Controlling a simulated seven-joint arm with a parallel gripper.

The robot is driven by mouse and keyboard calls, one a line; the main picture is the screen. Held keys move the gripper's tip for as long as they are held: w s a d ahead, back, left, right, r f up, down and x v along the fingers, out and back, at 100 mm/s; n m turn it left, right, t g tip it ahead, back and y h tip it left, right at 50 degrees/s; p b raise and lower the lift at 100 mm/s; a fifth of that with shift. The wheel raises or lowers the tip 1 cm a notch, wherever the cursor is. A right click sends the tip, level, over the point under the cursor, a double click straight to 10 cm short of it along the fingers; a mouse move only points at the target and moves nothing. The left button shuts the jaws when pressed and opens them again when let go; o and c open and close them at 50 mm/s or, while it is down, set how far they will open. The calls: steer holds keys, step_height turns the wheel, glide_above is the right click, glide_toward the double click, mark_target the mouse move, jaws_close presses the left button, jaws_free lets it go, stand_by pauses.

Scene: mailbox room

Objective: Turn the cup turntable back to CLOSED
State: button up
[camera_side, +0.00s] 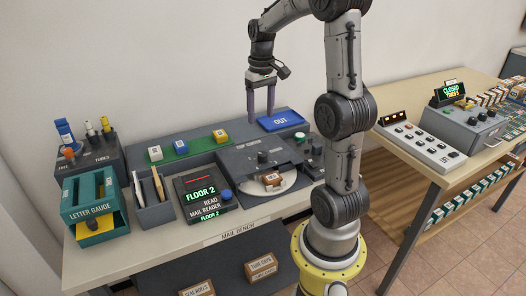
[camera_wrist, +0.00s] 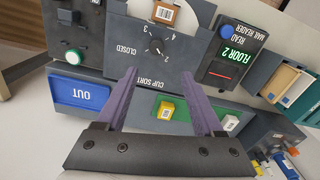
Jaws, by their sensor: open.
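The cup turntable is a grey unit labelled CUP SORT in the wrist view, with a dark knob (camera_wrist: 156,46) ringed by CLOSED and number marks. I cannot tell which mark the knob points at. In the side view the knob (camera_side: 262,157) stands on the grey panel (camera_side: 236,160). In front of it a white round plate (camera_side: 290,181) shows in a cutout, with a brown labelled parcel (camera_side: 272,180) on it. My gripper (camera_side: 261,114) is open and empty, fingers pointing down, high above the back of the bench. In the wrist view its fingertips (camera_wrist: 160,76) flank the knob's line of sight.
A blue OUT tray (camera_side: 282,121) lies behind the turntable. A green strip (camera_side: 183,149) with white, blue and yellow blocks is behind left. The mail reader (camera_side: 206,196) reads FLOOR 2, left of the turntable. A green letter gauge (camera_side: 92,205) stands far left.

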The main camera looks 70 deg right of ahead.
mark_target(263, 154)
steer(key=f, duration=1.4)
steer(key=shift+s+d, duration=0.2)
steer(key=shift+s, duration=0.1)
jaws_close()
stand_by(0.9)
